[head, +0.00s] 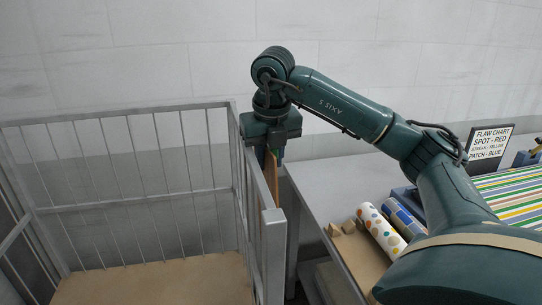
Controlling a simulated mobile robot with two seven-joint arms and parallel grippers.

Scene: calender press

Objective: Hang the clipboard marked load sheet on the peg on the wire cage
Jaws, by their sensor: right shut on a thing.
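My right gripper (273,152) points down at the near right side of the wire cage (273,245). It is shut on a thin brown board, the clipboard (271,178), which hangs nearly edge-on below the fingers. The clipboard is close against the outer right side of the cage. I cannot tell whether it touches the cage. Its load sheet marking does not show. The peg is not visible; the cage side and the clipboard may hide it. My left gripper is not in view.
A grey table (340,185) stands right of the cage, with a narrow gap between. On it are a dotted roll (381,232), a blue striped roll (404,217), small brown blocks (345,227), striped fabric (510,195) and a flaw chart sign (489,145). The cage has a brown floor (160,283).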

